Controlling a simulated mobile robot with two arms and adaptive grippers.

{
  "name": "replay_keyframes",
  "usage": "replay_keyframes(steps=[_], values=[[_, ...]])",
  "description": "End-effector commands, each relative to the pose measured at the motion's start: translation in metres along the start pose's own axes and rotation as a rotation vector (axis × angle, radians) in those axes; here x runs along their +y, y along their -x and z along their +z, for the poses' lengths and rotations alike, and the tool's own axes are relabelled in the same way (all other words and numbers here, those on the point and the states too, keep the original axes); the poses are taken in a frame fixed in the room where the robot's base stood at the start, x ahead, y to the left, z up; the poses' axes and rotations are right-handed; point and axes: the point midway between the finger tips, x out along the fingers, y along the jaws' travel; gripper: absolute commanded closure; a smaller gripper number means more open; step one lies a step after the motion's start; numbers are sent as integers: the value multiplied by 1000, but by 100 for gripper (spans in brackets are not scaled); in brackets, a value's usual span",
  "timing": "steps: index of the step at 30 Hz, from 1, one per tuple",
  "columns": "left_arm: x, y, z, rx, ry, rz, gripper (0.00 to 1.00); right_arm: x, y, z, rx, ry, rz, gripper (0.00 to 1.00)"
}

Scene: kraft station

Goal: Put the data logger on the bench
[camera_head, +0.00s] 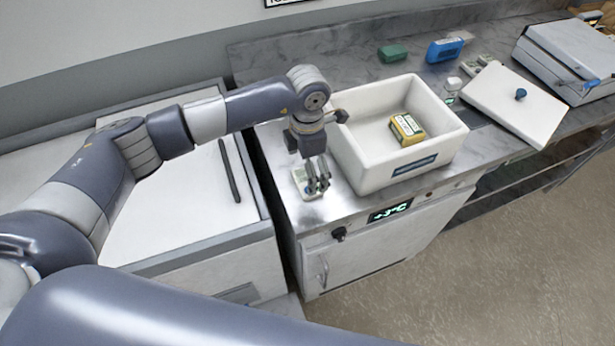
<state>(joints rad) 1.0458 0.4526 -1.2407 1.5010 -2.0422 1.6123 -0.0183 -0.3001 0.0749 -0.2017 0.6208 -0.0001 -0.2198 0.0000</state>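A small white device with a greenish display, which looks like the data logger (300,178), is at the left end of the grey bench top (345,202), beside the white cooler box. My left gripper (318,187) points down right over it, and its fingers cover the device's right part. I cannot tell whether the fingers touch it or are closed on it, or whether it rests fully on the bench. My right gripper is not in view.
The open white box (365,165) holds a yellow-green carton (406,129). Its lid (515,105) lies to the right. A green item (393,53), a blue item (444,50) and a small jar (452,86) stand behind. A white chest (180,195) with a dark handle is left.

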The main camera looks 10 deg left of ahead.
Motion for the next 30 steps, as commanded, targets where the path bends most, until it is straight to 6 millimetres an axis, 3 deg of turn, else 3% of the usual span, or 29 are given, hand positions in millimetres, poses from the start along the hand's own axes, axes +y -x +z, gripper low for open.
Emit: replay_keyframes(steps=[3, 12, 18, 30], values=[[1, 24, 1, -6, -2, 5, 4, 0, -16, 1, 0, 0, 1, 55], [0, 74, 0, -2, -1, 2, 4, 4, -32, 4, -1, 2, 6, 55], [0, 83, 0, 0, -1, 1, 4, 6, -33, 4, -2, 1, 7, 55], [0, 83, 0, 0, -1, 0, 4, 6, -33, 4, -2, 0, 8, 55]])
